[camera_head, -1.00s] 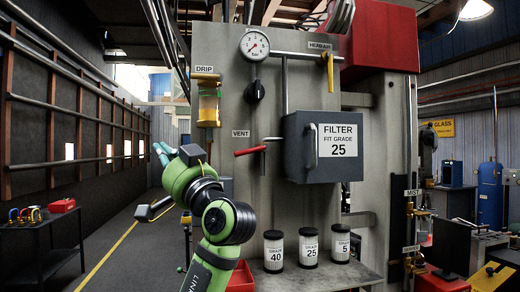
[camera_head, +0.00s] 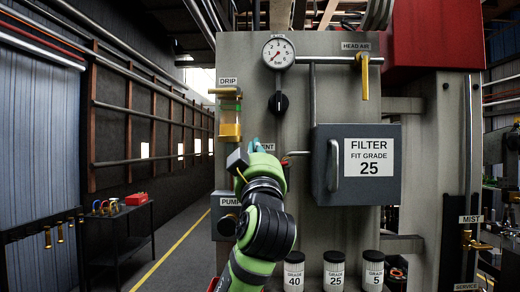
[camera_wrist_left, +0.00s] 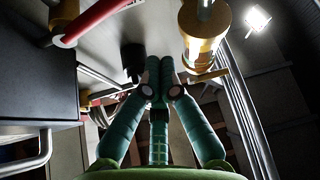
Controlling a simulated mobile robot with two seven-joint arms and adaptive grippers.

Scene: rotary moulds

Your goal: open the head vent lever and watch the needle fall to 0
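The gauge (camera_head: 278,52) is white and round, with a red needle pointing to the lower left; its exact reading is too small to tell. The vent lever is hidden behind my left gripper in the head view, where only its pipe (camera_head: 297,154) and part of the VENT label (camera_head: 268,147) show. In the left wrist view a red lever handle (camera_wrist_left: 95,20) runs across the upper left, apart from my fingertips. My left gripper (camera_head: 255,145) is in front of the vent area. In the left wrist view its fingertips (camera_wrist_left: 159,68) are together with nothing seen between them.
The grey filter box (camera_head: 355,192) juts out right of the gripper. The drip glass (camera_head: 229,118) hangs close on the left, and the pump box (camera_head: 224,216) is below it. The yellow head air lever (camera_head: 364,78) hangs down. Several grade jars (camera_head: 335,272) stand below.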

